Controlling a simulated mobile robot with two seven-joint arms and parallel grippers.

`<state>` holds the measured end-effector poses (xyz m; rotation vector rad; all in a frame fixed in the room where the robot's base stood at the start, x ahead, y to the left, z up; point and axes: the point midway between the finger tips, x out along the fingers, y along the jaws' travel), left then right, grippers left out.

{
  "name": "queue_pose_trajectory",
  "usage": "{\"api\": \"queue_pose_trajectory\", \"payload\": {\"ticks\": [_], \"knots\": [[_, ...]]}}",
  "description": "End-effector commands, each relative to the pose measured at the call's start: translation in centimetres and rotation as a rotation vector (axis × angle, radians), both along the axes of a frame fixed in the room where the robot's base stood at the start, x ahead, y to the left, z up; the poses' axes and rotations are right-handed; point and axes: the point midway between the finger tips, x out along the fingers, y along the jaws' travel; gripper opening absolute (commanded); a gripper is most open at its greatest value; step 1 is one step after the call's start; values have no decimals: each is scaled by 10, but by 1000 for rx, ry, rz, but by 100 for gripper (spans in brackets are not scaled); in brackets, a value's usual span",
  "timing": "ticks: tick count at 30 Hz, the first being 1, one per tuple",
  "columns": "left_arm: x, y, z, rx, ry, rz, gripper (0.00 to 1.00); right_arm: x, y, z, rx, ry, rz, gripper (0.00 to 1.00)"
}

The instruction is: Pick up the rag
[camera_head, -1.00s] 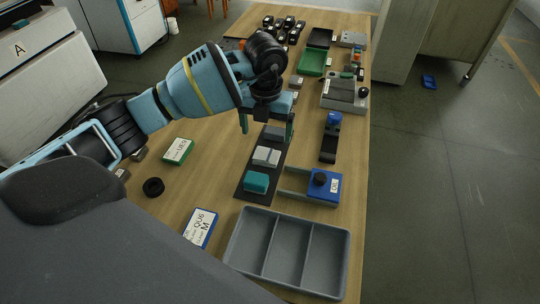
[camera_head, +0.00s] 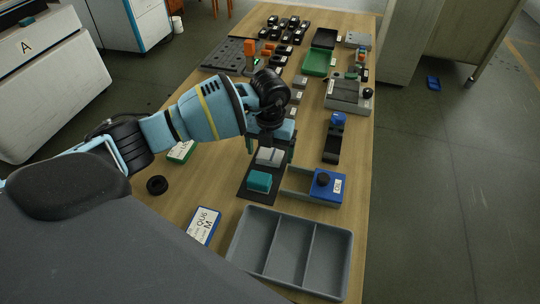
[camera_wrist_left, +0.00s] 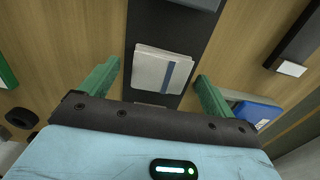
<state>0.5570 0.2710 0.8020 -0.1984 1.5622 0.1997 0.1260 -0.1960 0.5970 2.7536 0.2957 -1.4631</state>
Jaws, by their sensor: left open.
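The rag (camera_head: 270,156) looks like a folded pale grey cloth. It lies flat on a long dark mat (camera_head: 246,191) on the wooden table. In the left wrist view the rag (camera_wrist_left: 162,70) shows a blue stripe near its right side. My left gripper (camera_head: 270,146) is just above and behind it in the head view, pointing down. In the left wrist view the green fingers of my left gripper (camera_wrist_left: 156,70) are wide apart, one on each side of the rag, with nothing between them held. My right gripper is not in view.
A teal block (camera_head: 259,181) sits on the mat in front of the rag. A blue block on a grey holder (camera_head: 327,185) stands to the right. A grey three-compartment tray (camera_head: 233,252) is nearer. A black ring (camera_head: 157,185) and a green-edged card (camera_head: 182,151) lie left.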

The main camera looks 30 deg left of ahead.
Motion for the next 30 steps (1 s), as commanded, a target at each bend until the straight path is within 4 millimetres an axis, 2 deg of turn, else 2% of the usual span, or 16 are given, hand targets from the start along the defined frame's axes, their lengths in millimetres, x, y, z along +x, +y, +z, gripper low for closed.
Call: {"api": "queue_pose_trajectory", "payload": {"ticks": [4, 5, 15, 25, 30], "knots": [[0, 0, 1, -1, -1, 0, 89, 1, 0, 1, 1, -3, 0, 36], [0, 0, 1, -1, -1, 0, 86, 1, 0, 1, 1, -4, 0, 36], [0, 0, 1, -1, -1, 0, 42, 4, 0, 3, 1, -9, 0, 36], [1, 0, 4, 0, -2, 0, 41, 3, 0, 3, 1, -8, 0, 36], [1, 0, 16, -2, -4, 0, 41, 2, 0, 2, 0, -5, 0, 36]]}}
